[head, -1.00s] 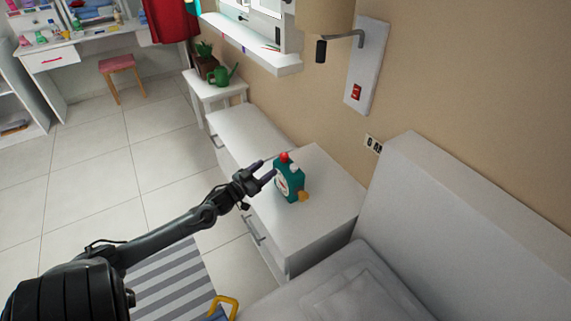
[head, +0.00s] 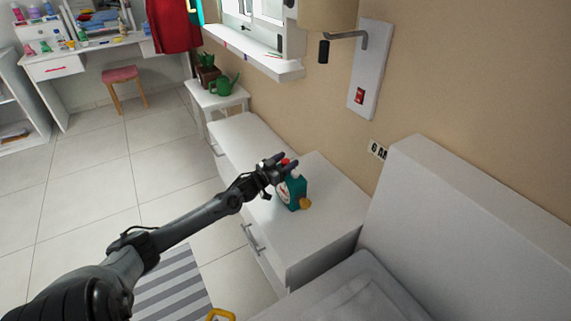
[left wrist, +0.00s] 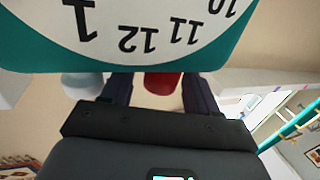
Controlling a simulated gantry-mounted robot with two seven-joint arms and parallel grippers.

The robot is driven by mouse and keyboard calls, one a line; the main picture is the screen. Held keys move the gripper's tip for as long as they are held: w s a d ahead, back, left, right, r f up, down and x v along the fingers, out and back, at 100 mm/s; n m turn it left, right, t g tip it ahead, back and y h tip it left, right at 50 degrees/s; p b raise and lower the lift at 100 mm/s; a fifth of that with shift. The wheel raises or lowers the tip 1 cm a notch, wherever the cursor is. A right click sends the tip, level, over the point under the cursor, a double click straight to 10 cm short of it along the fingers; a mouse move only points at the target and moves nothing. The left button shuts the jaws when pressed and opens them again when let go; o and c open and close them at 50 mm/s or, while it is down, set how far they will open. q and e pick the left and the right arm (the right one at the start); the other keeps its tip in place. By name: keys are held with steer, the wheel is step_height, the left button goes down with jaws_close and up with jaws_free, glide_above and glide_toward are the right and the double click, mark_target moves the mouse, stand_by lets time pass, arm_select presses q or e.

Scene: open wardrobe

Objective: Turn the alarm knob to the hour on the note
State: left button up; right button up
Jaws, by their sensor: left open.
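A teal alarm clock (head: 293,193) with a white face stands on the white nightstand top. A red knob (left wrist: 162,82) is on its top, and a pale knob (left wrist: 83,84) is beside that in the left wrist view. A yellow-orange knob (head: 305,203) sticks out of its side. The clock face (left wrist: 150,22) is upside down in the left wrist view, with 1, 12, 11 and 10 showing; the hands are out of view. The note (head: 378,150) on the wall reads "6 AM". My left gripper (head: 283,164) is open at the clock's top, its fingers on either side of the red knob.
The nightstand (head: 335,215) has free room around the clock. The bed's headboard (head: 450,210) stands at right. A wall lamp (head: 330,15) hangs above. A green watering can (head: 223,85) is on a small table behind.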

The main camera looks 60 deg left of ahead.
arm_select(q)
steer(key=shift+c, duration=0.3)
steer(key=c, duration=0.9)
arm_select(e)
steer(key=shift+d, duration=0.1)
arm_select(q)
steer(key=shift+a+h, duration=0.1)
steer(key=shift+h, duration=0.2)
steer(key=shift+m+h, duration=0.7)
steer(key=shift+m+t+h+b, duration=0.3)
steer(key=shift+m+h, duration=0.4)
steer(key=shift+h, duration=0.4)
steer(key=m+h+b, duration=0.1)
steer(key=h, duration=0.1)
steer(key=m+h+b, duration=0.1)
steer(key=b, duration=0.1)
steer(key=shift+f+h, duration=0.2)
steer(key=shift+h, duration=0.2)
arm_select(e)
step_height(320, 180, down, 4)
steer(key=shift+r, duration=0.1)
arm_select(q)
steer(key=shift+r+m+g+h+b, duration=0.2)
steer(key=shift+m+g+h+b, duration=0.2)
steer(key=shift+m+h+b, duration=0.45)
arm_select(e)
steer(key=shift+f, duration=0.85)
